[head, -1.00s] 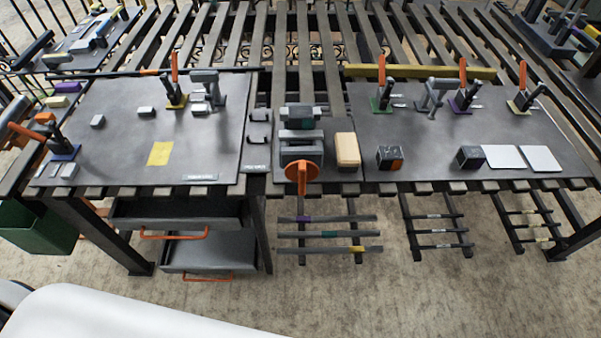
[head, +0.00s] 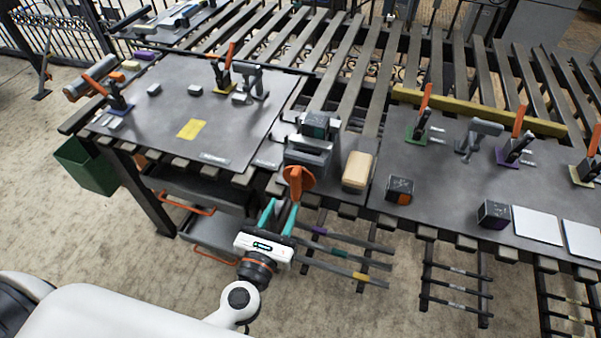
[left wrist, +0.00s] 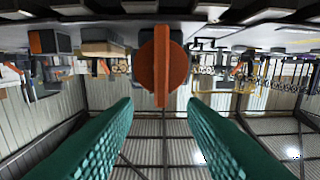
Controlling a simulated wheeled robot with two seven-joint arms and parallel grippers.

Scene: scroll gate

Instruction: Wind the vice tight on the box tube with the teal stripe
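The vice (head: 308,158) stands at the front edge of the bench, with its orange handle (head: 298,182) facing me. A dark block with teal on it (head: 316,124) sits at the top of the vice; I cannot tell how tightly the jaws close on it. My left gripper (head: 279,212) is just in front of and below the handle, its teal fingers apart. In the left wrist view the handle (left wrist: 163,60) shows ahead, between the line of the two open fingers (left wrist: 160,108); nothing is clasped. My right gripper is out of view.
A tan block (head: 357,171) sits right of the vice, with dark cubes further right. Below the bench edge hangs a rack of bars with purple, teal and yellow bands (head: 340,252). An orange-handled drawer (head: 213,235) is at lower left.

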